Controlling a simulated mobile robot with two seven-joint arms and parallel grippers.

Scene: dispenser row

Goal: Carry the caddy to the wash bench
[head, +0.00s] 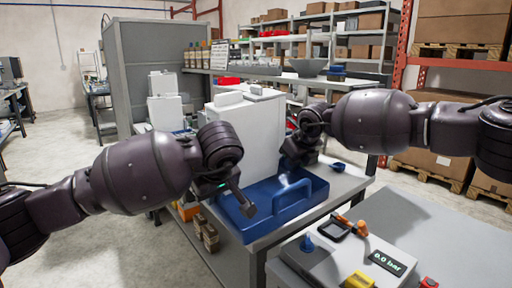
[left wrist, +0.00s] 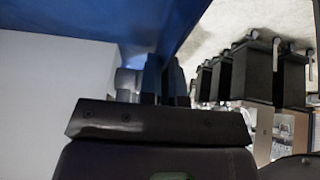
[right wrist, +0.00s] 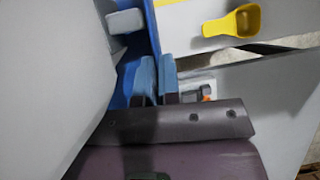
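The blue caddy (head: 285,218) has a raised arched handle and sits at the near end of a grey bench, in front of a tall white box. My left gripper (head: 243,202) is over its left part. My right gripper (head: 292,165) is at its back right side. In the left wrist view, the fingers (left wrist: 164,80) are close together below a blue surface (left wrist: 160,20). In the right wrist view, the fingers (right wrist: 157,80) are close together beside a blue edge (right wrist: 149,30). I cannot see whether either pair pinches the caddy.
The white box (head: 250,125) stands close behind the caddy. A small blue scoop (head: 338,167) lies on the bench at right. A nearer grey table holds a device with a "0.0 bar" display (head: 388,263) and an orange-black tool (head: 350,226). Bare floor shows at left.

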